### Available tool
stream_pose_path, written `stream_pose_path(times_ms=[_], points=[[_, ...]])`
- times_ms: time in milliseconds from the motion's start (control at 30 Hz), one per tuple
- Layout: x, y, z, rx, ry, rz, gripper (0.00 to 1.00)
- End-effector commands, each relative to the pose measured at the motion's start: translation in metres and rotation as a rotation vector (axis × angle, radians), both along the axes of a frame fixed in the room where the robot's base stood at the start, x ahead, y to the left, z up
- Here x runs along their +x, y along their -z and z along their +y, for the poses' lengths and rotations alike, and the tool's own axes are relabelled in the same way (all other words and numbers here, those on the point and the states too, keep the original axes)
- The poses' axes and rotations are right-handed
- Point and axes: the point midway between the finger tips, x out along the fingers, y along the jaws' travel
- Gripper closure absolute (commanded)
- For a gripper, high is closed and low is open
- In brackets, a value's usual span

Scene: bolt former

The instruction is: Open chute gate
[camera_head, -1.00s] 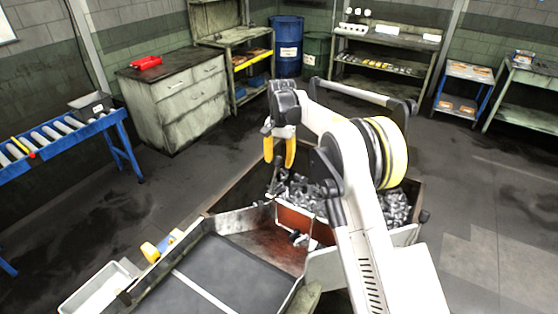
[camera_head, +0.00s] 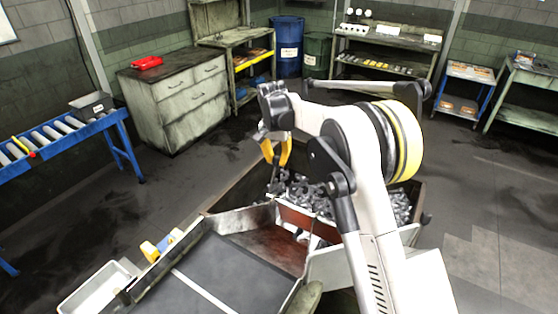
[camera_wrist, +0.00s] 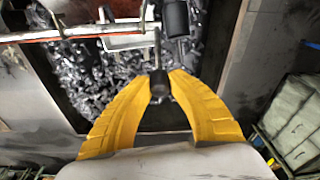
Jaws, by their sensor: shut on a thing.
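The chute gate (camera_head: 296,215) is a reddish-brown plate across the top of the chute (camera_head: 262,245), beside the bin of metal parts. In the wrist view the gate's red edge (camera_wrist: 85,32) runs across the top left. A black handle knob (camera_wrist: 159,88) on a thin rod stands in front of the gate's light frame. My gripper (camera_wrist: 160,80) has its yellow fingers shut on this knob, one tip on each side. In the head view my gripper (camera_head: 276,162) is over the bin's far left part, and the knob is hard to make out there.
The bin (camera_head: 408,198) holds many grey metal parts. A dark conveyor belt (camera_head: 222,275) lies in front of the chute, with a pale tray (camera_head: 97,292) at its left. A roller conveyor (camera_head: 60,140) and a cabinet (camera_head: 175,100) stand at left. Open floor lies between them.

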Motion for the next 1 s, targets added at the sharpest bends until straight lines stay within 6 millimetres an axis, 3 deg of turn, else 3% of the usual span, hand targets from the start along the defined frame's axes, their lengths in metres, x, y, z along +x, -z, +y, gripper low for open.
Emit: stream_pose_path(times_ms=[467,1000], points=[[-0.052,-0.005,0.034,-0.239,-0.005,-0.359,1.0],[-0.101,0.013,0.067,-0.49,-0.001,-0.741,1.0]])
